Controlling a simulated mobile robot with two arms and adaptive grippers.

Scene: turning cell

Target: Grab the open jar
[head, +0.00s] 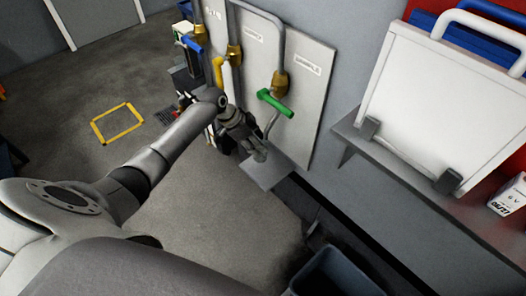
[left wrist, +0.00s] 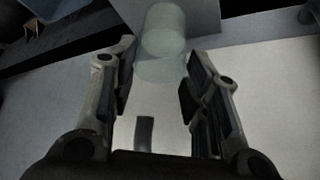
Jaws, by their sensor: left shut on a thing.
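The open jar (left wrist: 162,42) is a pale, see-through glass cylinder. In the left wrist view it sits at the top middle, between the fingers of my left gripper (left wrist: 158,78). My left gripper is shut on it. In the head view my left gripper (head: 255,146) is over a small grey shelf (head: 270,175) below the green-handled tap. The jar is small and hard to make out there, and I cannot tell whether it touches the shelf. My right gripper is not in view.
A wall panel (head: 305,100) carries pipes with blue, yellow and green (head: 275,103) handles close to my left gripper. A dark bin (head: 335,272) stands below. A ledge at right holds a white board (head: 440,95) and a carton (head: 510,198). The floor at left is mostly clear.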

